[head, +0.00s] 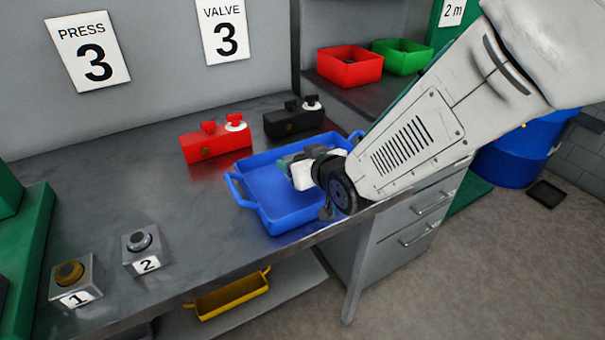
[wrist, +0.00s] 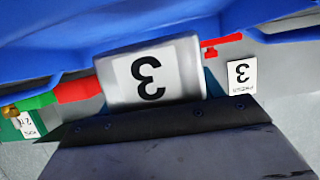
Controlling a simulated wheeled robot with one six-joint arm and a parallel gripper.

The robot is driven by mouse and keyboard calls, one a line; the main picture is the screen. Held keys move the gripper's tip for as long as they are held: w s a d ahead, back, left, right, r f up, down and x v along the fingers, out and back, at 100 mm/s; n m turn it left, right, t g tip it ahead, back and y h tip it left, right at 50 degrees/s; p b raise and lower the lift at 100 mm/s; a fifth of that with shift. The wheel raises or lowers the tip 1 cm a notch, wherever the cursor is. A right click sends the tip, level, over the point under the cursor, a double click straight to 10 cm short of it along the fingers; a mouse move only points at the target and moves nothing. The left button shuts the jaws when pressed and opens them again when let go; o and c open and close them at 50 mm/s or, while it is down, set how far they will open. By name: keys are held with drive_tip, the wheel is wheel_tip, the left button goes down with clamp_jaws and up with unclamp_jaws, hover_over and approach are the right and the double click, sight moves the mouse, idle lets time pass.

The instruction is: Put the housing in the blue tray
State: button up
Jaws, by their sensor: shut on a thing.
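My gripper (wrist: 170,112) is shut on a grey housing marked 3 (wrist: 150,72); the marking appears upside down in the wrist view. The blue tray (head: 262,185) stands on the grey bench, and its blue body (wrist: 75,30) fills the top of the wrist view. In the head view the end of my arm is over the right part of the tray, where my wrist hides some of it. The held housing is hard to make out there, and I cannot tell whether it touches the tray. Two other housings, marked 1 (head: 77,282) and 2 (head: 146,252), stand at the bench's front left.
A red unit (head: 215,143) and a black unit (head: 292,120) stand behind the tray. Red (head: 349,66) and green (head: 403,57) bins sit on a shelf at the back right. A yellow tray (head: 232,294) lies below the bench.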

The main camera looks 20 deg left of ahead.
drive_tip(key=shift+f, duration=2.1)
drive_tip(key=shift+f, duration=0.15)
drive_tip(key=o, duration=1.6)
drive_tip(key=shift+o, duration=0.2)
drive_tip(key=shift+s+d+r, duration=0.15)
drive_tip(key=shift+s+r, duration=0.05)
drive_tip(key=shift+r, duration=0.05)
drive_tip(key=v, duration=1.1)
drive_tip(key=shift+s+d, duration=0.2)
drive_tip(key=shift+d, duration=0.05)
